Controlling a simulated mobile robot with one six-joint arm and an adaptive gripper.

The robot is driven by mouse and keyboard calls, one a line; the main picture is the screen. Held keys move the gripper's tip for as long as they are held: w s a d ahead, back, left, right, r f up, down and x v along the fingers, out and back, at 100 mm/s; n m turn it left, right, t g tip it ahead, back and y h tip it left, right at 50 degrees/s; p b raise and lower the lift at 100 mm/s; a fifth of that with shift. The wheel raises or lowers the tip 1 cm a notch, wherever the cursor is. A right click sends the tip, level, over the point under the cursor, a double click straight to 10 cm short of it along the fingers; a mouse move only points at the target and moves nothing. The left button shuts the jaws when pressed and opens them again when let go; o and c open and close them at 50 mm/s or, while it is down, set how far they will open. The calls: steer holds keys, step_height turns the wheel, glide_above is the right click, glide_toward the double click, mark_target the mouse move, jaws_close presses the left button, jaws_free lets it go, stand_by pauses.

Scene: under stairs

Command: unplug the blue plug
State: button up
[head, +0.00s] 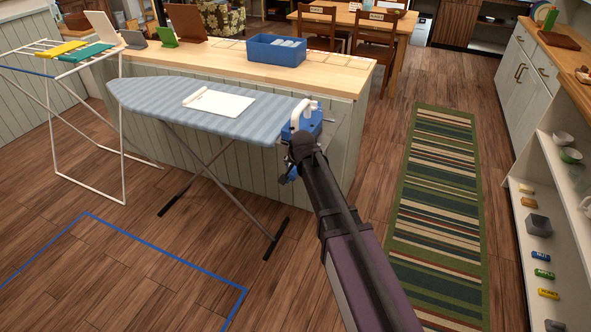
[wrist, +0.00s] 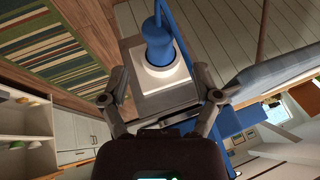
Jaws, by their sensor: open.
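The blue plug (wrist: 160,50) shows in the wrist view, seated in a pale square socket (wrist: 163,75) on a grey box, with a blue cord running up from it. My gripper (wrist: 160,80) is open, one finger on each side of the box and the plug a little beyond the fingertips. I cannot tell whether the fingers touch the box. In the head view my dark arm end covers most of this spot at the ironing board's right end. A small blue part (head: 290,174) shows below the board there; I cannot tell if it is the plug.
A blue object with a white handle (head: 305,113) sits at the right end of the ironing board (head: 160,105). A white sheet (head: 218,102) lies on the board. The counter stands behind it. The striped rug (head: 440,190) is clear; shelves (head: 550,190) stand at right.

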mark_target(294, 172)
steer(key=shift+b+x, duration=2.2)
steer(key=shift+x, duration=0.65)
steer(key=shift+c, duration=0.2)
steer(key=shift+s, duration=0.1)
jaws_close()
